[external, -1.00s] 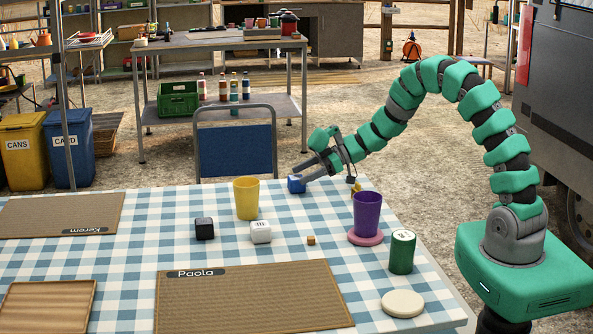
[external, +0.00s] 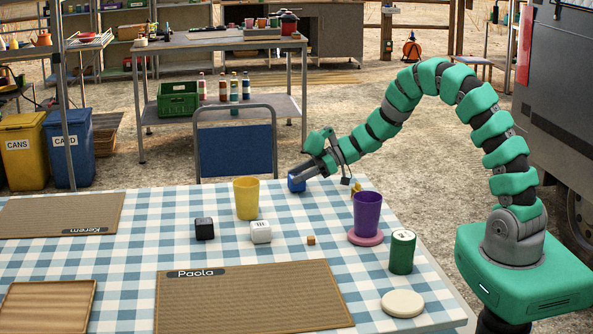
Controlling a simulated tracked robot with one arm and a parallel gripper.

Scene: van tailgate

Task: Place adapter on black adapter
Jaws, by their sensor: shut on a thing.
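A blue cube-shaped adapter (external: 295,186) is at the far edge of the checked table, right of the yellow cup. My gripper (external: 297,178) is shut on it, with the fingers reaching in from the right. I cannot tell whether the blue adapter touches the table. The black adapter (external: 204,229) stands on the cloth nearer the camera and to the left, with nothing on top. A white adapter (external: 260,231) stands to its right, apart from it.
A yellow cup (external: 246,199) stands between the blue and black adapters. A purple cup (external: 367,214) sits on a pink coaster (external: 366,238); a green can (external: 402,252) is beside it. A small brown cube (external: 311,240) lies on the cloth. A blue chair (external: 236,150) is behind the table.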

